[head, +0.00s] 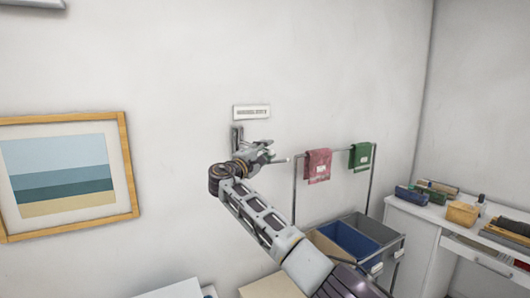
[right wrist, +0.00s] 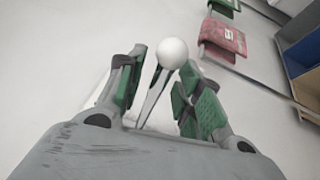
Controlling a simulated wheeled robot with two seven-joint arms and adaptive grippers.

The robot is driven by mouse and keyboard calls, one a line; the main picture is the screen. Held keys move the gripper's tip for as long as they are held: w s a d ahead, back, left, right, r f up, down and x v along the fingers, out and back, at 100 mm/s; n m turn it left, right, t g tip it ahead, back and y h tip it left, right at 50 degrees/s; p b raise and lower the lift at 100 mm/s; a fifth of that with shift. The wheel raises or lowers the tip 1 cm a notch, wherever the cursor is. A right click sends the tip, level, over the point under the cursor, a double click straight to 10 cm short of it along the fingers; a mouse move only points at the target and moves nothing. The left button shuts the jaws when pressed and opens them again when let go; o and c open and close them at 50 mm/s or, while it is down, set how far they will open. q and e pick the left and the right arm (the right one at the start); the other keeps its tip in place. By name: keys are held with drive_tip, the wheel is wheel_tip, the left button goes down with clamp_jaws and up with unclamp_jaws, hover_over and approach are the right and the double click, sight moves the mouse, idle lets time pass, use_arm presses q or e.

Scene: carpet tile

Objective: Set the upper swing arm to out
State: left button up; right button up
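A swing-arm holder is fixed to the wall, with its upright wall plate (head: 237,137) just behind my right gripper (head: 258,153). A thin arm (head: 281,161) sticks out to the right past the gripper. In the right wrist view a thin metal arm (right wrist: 153,95) with a white ball tip (right wrist: 172,53) lies between the two green-padded fingers of my right gripper (right wrist: 160,92). The fingers stand apart, with a gap on each side of the arm. Which swing arm this is, upper or lower, I cannot tell. My left gripper is out of view.
A small label plate (head: 251,112) is on the wall above the holder. To the right stand a rail with a red towel (head: 318,165) and a green towel (head: 361,157), a cart with bins (head: 348,239), and a cluttered white desk (head: 416,212). A framed picture (head: 62,177) hangs left.

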drive_tip(key=shift+s, duration=0.1)
drive_tip(key=v, duration=1.2)
idle(0.4)
